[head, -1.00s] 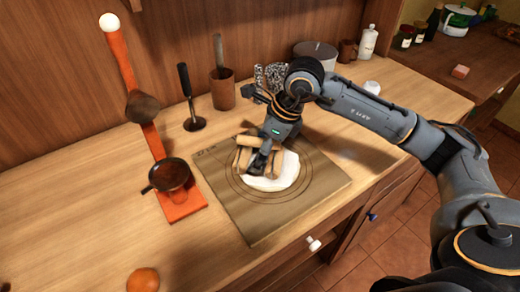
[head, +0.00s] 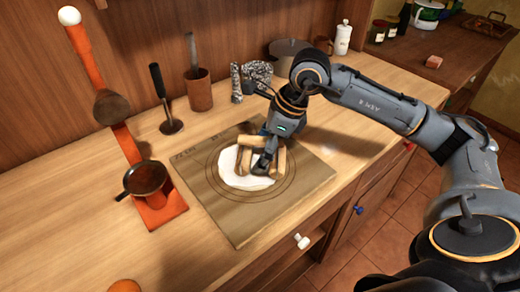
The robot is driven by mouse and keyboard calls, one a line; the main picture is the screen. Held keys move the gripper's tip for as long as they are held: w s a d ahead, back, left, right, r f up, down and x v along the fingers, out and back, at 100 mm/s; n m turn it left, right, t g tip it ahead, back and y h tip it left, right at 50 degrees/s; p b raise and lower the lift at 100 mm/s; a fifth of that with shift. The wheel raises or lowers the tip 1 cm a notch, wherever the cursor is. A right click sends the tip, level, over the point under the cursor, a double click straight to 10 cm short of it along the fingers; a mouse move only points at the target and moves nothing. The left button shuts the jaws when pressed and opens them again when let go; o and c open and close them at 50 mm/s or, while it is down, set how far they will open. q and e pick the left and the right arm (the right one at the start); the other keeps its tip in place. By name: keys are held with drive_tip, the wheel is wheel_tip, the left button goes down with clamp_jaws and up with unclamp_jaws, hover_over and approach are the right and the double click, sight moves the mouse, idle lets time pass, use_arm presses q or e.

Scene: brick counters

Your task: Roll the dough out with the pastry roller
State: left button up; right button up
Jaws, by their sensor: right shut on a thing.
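The dough (head: 238,178) is a flat white round on the grey-brown board (head: 228,217), inside the marked circles. The wooden pastry roller (head: 279,160) is at the right part of the dough, with white dough showing to its left and below. My right gripper (head: 262,163) points down and is shut on the roller, hiding part of it. I cannot tell how firmly the roller presses on the dough. My left gripper is out of view.
An orange stand (head: 160,208) with a dark pan (head: 146,180) is left of the board. A masher (head: 168,110), a wooden cup (head: 199,92) and speckled shakers (head: 257,74) stand behind. An orange fruit (head: 125,286) is at the bottom left. Counter right of the board is clear.

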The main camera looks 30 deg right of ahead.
sight(247, 147)
drive_tip(key=shift+w+a+f, duration=0.1)
drive_tip(key=shift+w+a, duration=0.7)
drive_tip(key=shift+a, duration=0.3)
drive_tip(key=shift+w+a, duration=0.9)
drive_tip(key=shift+a, duration=0.3)
drive_tip(key=shift+s+d+f+b, duration=0.1)
drive_tip(key=shift+s+d+b, duration=0.5)
drive_tip(key=shift+d, duration=0.35)
drive_tip(key=shift+s+d, duration=0.4)
drive_tip(key=shift+s+d+b, duration=0.45)
drive_tip(key=shift+d+b, duration=0.25)
drive_tip(key=shift+s+d, duration=0.25)
drive_tip(key=shift+d, duration=0.05)
drive_tip(key=shift+s+d, duration=0.15)
drive_tip(key=shift+a, duration=0.3)
drive_tip(key=shift+w+a, duration=0.95)
drive_tip(key=shift+a, duration=0.1)
